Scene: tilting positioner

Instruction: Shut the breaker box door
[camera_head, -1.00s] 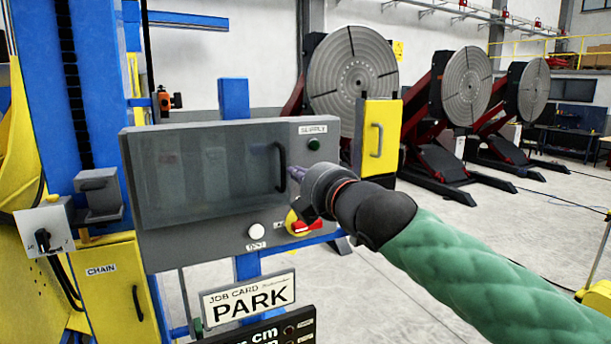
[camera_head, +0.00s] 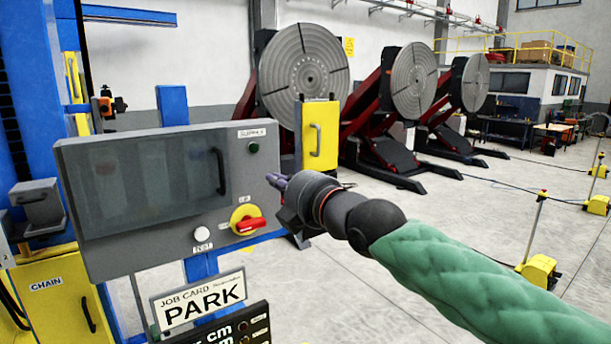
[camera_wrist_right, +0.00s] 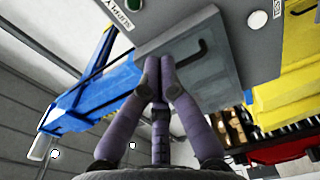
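The breaker box (camera_head: 165,240) is a grey cabinet with a dark tinted door (camera_head: 140,185) and a black bar handle (camera_head: 218,170) at the door's right side. In the head view the door looks about flush with the front; I cannot tell if a small gap stands open. My right gripper (camera_head: 276,181) is just right of the box, apart from the handle. In the right wrist view its two fingers (camera_wrist_right: 160,78) are together at the tips with nothing between them, and the door (camera_wrist_right: 205,65) with its handle (camera_wrist_right: 188,54) shows beyond them. My left gripper is not in view.
A yellow cabinet (camera_head: 320,140) stands behind my gripper. A job card (camera_head: 198,303) is below. Tilting positioners (camera_head: 303,82) are behind; open floor lies right.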

